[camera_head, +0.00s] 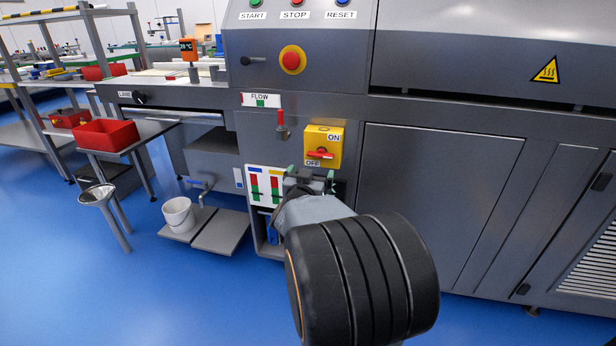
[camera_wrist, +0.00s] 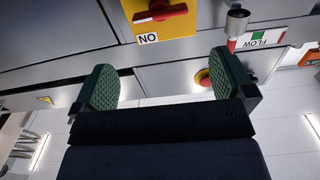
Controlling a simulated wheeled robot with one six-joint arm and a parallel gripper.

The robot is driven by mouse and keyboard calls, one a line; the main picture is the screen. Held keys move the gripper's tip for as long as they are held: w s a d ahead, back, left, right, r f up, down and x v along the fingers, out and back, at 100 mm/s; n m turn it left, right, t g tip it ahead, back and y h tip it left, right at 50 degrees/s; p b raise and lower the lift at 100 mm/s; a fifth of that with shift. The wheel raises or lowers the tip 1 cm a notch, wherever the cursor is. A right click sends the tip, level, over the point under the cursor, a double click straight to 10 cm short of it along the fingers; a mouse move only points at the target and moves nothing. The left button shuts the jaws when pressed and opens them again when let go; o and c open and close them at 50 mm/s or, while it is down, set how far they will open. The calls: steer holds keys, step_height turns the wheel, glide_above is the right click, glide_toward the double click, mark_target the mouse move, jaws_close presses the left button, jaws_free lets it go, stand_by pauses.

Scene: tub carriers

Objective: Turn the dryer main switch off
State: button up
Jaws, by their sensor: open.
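The dryer main switch is a yellow box (camera_head: 335,138) on the grey machine front, with ON lettered at its top and OFF at its lower left. Its red handle (camera_head: 320,154) lies nearly level across the box. In the upside-down wrist view the handle (camera_wrist: 160,13) shows at the top edge, with the ON label near it. My gripper (camera_head: 310,180) is just below the box in the head view. Its green-padded fingers (camera_wrist: 165,85) are open with nothing between them, apart from the handle. My arm hides part of the panel below.
A red lever (camera_head: 281,122) and FLOW label (camera_head: 260,100) are left of the switch. A red emergency button (camera_head: 292,60) is above. A panel with red and green strips (camera_head: 264,188) is lower left. A white bucket (camera_head: 179,215) stands left; blue floor is open at front left.

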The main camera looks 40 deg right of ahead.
steer(key=shift+v, duration=1.35)
steer(key=w+a+r+n+t+y+p, duration=0.15)
steer(key=a+r+n+y+p, duration=0.25)
steer(key=a+r+y+p, duration=0.4)
steer(key=w+a+r+n+t+y+p, duration=0.1)
steer(key=w+a+r+n+y+p, duration=0.4)
steer(key=a+p, duration=0.55)
steer(key=s+a+r+n+g+y+p, duration=0.1)
steer(key=s+a+r+g+p, duration=0.3)
steer(key=s+p, duration=0.3)
steer(key=s+a+r+n+g+y+p, duration=0.1)
steer(key=s+a+r+g+p, duration=0.3)
steer(key=s+r+p, duration=0.3)
steer(key=shift+s+a+r+n+p, duration=0.35)
steer(key=shift+s+a+p, duration=0.2)
steer(key=shift+p, duration=0.35)
